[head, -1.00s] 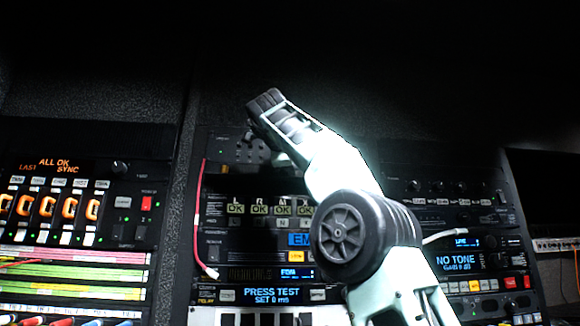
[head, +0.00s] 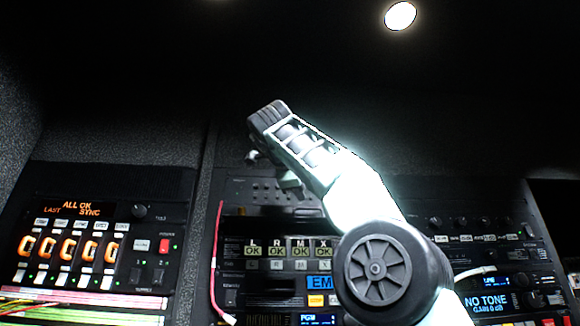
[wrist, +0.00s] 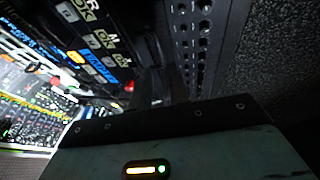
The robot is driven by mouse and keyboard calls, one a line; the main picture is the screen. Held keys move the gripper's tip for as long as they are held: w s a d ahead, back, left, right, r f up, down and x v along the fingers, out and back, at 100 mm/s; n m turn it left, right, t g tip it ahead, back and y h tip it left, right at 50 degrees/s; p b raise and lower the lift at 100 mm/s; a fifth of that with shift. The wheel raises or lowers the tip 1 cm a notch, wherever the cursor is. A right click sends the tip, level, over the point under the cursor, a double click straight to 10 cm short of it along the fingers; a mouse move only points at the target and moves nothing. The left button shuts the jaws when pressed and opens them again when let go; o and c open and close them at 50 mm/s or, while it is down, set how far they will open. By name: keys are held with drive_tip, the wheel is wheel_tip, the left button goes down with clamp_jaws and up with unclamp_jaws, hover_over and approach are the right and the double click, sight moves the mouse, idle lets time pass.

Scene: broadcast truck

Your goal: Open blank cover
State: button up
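No part in view is readable as the blank cover, so I cannot tell which one it is. In the head view the middle rack (head: 233,190) has a dark upper panel with round holes, partly hidden by my arm. Below it is a row of OK keys (head: 275,252) marked L, R, M and X. My gripper (head: 270,172) is in front of the upper panel, mostly hidden behind my wrist. In the wrist view my gripper (wrist: 150,90) shows as dark fingers beside the keys and the perforated strip (wrist: 195,45). Its opening is too dark to judge.
A red cable (head: 215,260) hangs down the left side of the middle rack. A left rack (head: 100,240) has orange-lit switches, and a right rack (head: 490,250) has a NO TONE display. A white cable (head: 473,272) runs by my arm. The space above the racks looks clear.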

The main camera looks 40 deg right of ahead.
drive_tip(key=v, duration=0.9)
drive_tip(key=shift+a, duration=0.1)
